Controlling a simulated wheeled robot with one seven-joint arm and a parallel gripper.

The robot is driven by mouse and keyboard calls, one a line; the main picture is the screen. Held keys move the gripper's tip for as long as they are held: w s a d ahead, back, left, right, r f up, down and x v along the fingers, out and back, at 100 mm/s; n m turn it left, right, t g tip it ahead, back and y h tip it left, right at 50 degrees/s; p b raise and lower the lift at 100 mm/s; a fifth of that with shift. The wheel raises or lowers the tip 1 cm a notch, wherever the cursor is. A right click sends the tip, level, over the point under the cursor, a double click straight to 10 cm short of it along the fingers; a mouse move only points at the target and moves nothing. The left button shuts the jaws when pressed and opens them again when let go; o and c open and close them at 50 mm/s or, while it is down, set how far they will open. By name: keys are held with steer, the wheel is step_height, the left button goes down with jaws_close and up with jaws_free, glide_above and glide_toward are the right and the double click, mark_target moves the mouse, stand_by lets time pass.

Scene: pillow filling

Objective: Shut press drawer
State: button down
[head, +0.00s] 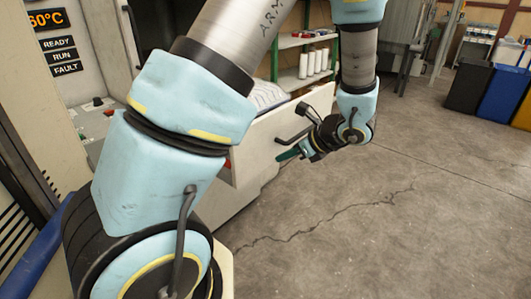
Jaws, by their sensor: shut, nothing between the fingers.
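The press drawer (262,141) stands pulled out from the press body, its pale front panel facing right. A dark handle (293,136) sticks out from that panel. A white patterned item, perhaps a pillow (266,94), shows over the drawer's top edge. My gripper (288,154) is in front of the panel, just below the handle, with its dark green fingers pointing left towards the panel. It is shut and empty. I cannot tell whether the fingertips touch the panel. My arm hides much of the press and the drawer's left part.
The press control panel (57,42) reads 60°C, READY, RUN, FAULT at the upper left. A green-framed shelf (297,42) with white rolls stands behind the drawer. Black and blue bins (500,92) are at the far right. The cracked concrete floor to the right is clear.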

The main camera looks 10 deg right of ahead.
mark_target(259, 157)
steer(key=w+a+f, duration=0.1)
steer(key=w, duration=0.1)
steer(key=w+a+f+p, duration=0.1)
steer(key=a, duration=0.1)
steer(key=shift+w+a, duration=0.3)
steer(key=shift+w, duration=0.05)
steer(key=shift+w+a+f, duration=0.15)
steer(key=shift+w+a, duration=0.25)
steer(key=shift+w, duration=0.1)
